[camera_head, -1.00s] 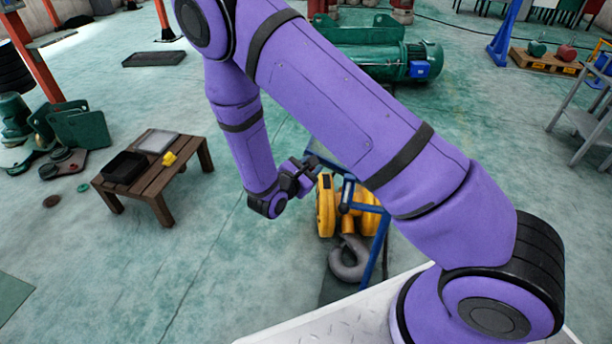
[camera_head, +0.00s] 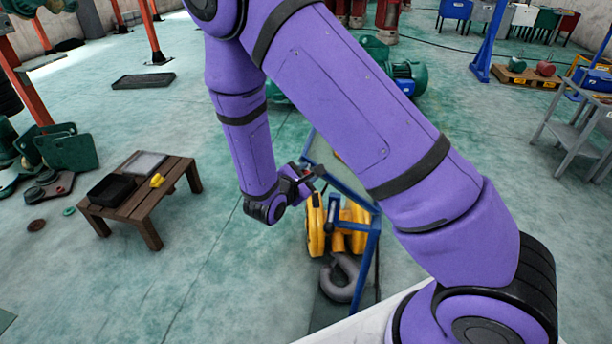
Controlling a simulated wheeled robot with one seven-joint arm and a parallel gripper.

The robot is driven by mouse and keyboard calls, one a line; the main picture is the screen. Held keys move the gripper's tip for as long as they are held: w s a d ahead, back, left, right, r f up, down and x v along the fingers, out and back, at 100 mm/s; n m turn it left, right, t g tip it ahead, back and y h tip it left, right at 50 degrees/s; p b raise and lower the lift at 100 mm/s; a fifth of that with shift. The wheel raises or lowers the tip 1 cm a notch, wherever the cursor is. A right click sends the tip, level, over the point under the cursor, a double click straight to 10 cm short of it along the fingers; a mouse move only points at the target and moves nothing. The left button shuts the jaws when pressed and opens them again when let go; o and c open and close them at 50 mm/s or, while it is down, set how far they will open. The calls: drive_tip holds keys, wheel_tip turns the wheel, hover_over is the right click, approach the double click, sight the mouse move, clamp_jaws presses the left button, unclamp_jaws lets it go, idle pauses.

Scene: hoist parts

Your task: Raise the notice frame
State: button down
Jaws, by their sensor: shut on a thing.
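A blue tubular frame (camera_head: 350,193), which looks like the notice frame, stands tilted around a yellow hoist block in the middle of the view. Its upper left bar reaches up beside my gripper, and part of it is hidden behind my purple arm. My gripper (camera_head: 317,174) is small and dark in the picture, shut at the upper left of this frame. The exact contact of the fingers is too small to make out. The yellow block (camera_head: 316,228) with its grey hook (camera_head: 341,278) is on the floor, below and behind the frame's bars.
A low wooden table (camera_head: 136,208) with a black tray (camera_head: 110,189), a grey panel (camera_head: 144,164) and a yellow item (camera_head: 157,181) stands at the left. A grey shelf trolley (camera_head: 575,135) stands at the right. The floor between the table and the frame is clear.

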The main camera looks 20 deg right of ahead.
drive_tip(key=shift+d+r, duration=0.15)
drive_tip(key=shift+r, duration=0.1)
drive_tip(key=c, duration=0.8)
unclamp_jaws()
drive_tip(key=v, duration=1.1)
drive_tip(key=shift+w+f, duration=0.1)
drive_tip(key=shift+f, duration=0.05)
